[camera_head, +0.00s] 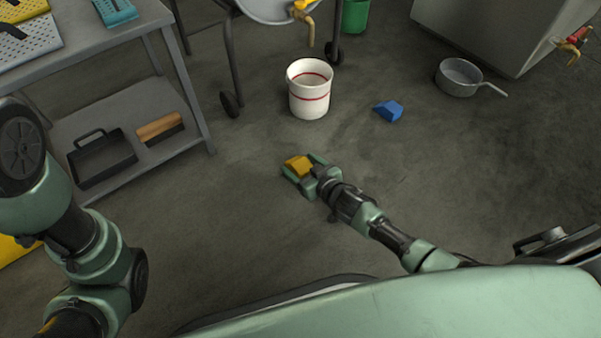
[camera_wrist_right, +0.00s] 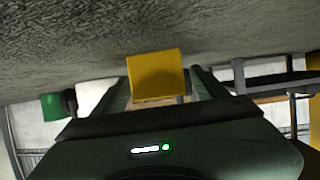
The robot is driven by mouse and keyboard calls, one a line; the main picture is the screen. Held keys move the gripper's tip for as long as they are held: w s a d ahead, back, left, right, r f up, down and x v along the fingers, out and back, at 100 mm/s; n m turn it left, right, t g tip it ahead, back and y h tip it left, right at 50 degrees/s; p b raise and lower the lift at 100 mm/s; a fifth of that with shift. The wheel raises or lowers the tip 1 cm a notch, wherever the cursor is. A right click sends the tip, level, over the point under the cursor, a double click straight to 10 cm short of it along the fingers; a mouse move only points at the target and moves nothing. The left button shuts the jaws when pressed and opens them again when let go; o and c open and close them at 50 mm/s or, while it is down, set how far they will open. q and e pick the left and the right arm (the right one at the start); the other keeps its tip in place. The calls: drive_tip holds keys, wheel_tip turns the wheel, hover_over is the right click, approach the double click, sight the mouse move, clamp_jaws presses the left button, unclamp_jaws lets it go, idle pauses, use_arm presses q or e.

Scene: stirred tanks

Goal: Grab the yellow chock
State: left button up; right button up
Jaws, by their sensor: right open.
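The yellow chock (camera_head: 298,165) is a small wedge low over the concrete floor in the head view. My right gripper (camera_head: 302,166) is open around it, with one green finger on each side. In the right wrist view the yellow chock (camera_wrist_right: 157,76) shows between the two fingers of my right gripper (camera_wrist_right: 158,88). A gap shows on its right side; contact on the left side is hard to tell. My left arm comes in at the left edge of the head view, but its gripper is out of view.
A white bucket (camera_head: 309,89) with a red stripe, a blue chock (camera_head: 389,110) and a metal saucepan (camera_head: 459,78) stand on the floor beyond. A grey shelf table (camera_head: 130,95) stands at the left. The floor right of my right gripper is clear.

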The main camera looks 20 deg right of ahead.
drive_tip(key=shift+w, duration=0.15)
drive_tip(key=c, duration=1.3)
clamp_jaws()
drive_tip(key=shift+r, duration=0.1)
